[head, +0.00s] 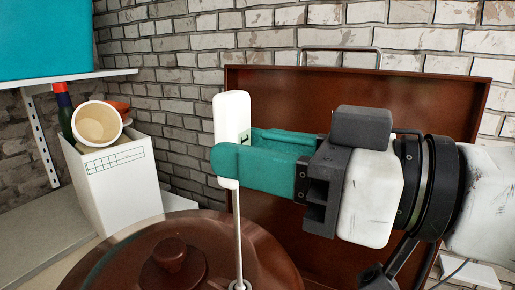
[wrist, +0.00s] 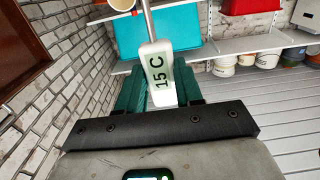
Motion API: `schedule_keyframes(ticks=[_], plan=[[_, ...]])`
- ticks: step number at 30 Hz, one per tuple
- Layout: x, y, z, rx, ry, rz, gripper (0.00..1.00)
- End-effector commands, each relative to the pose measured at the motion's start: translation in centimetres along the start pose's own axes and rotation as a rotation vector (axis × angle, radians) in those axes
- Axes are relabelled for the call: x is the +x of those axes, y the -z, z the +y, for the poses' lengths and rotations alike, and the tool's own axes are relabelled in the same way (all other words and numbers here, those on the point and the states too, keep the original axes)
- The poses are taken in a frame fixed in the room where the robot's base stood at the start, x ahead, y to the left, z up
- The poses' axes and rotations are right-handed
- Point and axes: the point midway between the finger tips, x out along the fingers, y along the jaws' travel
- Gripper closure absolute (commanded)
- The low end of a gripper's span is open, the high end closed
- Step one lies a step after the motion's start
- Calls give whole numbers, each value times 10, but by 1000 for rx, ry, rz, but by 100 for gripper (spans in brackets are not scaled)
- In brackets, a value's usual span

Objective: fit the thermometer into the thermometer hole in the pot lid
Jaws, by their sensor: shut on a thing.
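The thermometer (head: 231,112) has a white body and a thin metal probe. My gripper (head: 228,163), with green fingers, is shut on its body and holds it upright. In the wrist view the thermometer (wrist: 158,75) shows a "15 C" display between the fingers (wrist: 158,92). The brown pot lid (head: 120,262) with a round knob lies below. The probe runs down to a small metal-rimmed hole (head: 239,285) in the lid, at the bottom edge of the head view. The probe's end is not visible there; I cannot tell how deep it is.
A brown panel (head: 270,95) stands behind my gripper against a brick wall. A white box (head: 112,185) holding a cup (head: 97,124) and a bottle stands at left. A teal bin (head: 45,40) sits on a shelf above it.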

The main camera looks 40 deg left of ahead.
Motion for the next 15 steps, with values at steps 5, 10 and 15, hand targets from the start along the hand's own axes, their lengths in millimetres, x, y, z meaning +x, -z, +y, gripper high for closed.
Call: schedule_keyframes(ticks=[5,10,15], plan=[[0,-5,0,0,0,0,97],[0,-9,0,0,0,0,97],[0,-13,0,0,0,0,97]])
